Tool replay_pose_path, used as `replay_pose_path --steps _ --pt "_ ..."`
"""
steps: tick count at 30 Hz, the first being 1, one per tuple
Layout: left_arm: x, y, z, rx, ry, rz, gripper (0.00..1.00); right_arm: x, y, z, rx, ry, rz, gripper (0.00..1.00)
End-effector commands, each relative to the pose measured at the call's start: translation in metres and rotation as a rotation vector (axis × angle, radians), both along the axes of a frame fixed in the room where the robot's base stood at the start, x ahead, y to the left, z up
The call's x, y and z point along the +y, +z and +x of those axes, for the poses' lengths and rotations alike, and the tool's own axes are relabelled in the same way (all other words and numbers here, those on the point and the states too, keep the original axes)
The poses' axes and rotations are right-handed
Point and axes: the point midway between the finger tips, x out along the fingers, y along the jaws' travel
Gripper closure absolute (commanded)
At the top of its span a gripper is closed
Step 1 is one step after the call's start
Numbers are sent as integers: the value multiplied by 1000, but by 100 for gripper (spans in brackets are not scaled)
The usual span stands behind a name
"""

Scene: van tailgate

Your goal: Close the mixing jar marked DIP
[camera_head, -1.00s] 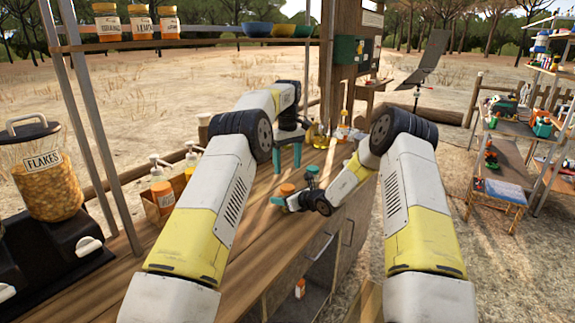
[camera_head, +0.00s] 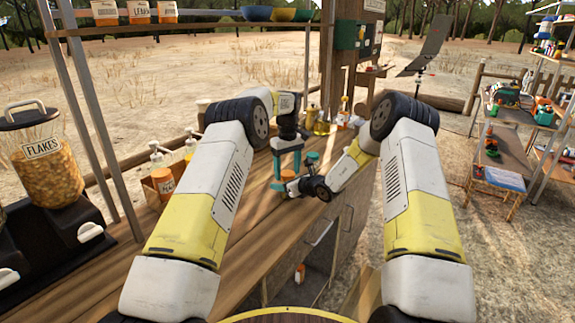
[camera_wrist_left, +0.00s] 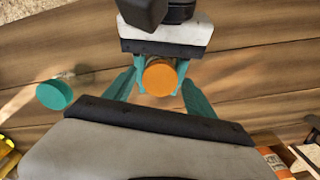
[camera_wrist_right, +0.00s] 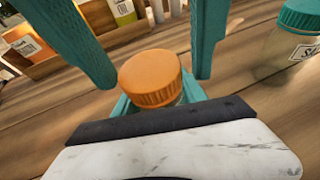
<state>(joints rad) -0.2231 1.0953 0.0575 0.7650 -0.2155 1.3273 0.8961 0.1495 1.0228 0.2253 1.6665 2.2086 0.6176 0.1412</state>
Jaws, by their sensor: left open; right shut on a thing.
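A jar with a ribbed orange lid (camera_wrist_right: 150,78) stands on the wooden counter; its label and most of its body are hidden, so I cannot read DIP. The lid sits on top of the jar; I cannot tell how tightly. My right gripper (camera_head: 285,186) is shut on the jar below the lid; its teal fingers show in the left wrist view (camera_wrist_left: 159,84). My left gripper (camera_head: 286,165) points down from above, open, its fingers on either side of the orange lid (camera_wrist_left: 160,77) with gaps between.
A teal-lidded jar (camera_wrist_right: 297,40) stands close by; its lid also shows in the left wrist view (camera_wrist_left: 54,95). A wooden box of bottles (camera_head: 160,186) is on the counter to the left. A flakes jar (camera_head: 45,165) stands farther left.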

Motion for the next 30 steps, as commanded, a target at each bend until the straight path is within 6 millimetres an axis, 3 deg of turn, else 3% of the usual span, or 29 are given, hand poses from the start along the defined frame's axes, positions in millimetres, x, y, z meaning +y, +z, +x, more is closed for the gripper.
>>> replay_pose_path --steps 7,17,22,30 --pt "0 0 0 0 0 0 36 0 1 0 -1 0 1 100" --pt "0 0 0 0 0 0 100 0 1 0 -1 0 1 100" --pt "0 0 0 1 -82 0 100 0 1 0 -1 0 1 100" --pt "0 -1 0 2 -507 0 100 0 0 0 -1 0 1 100"
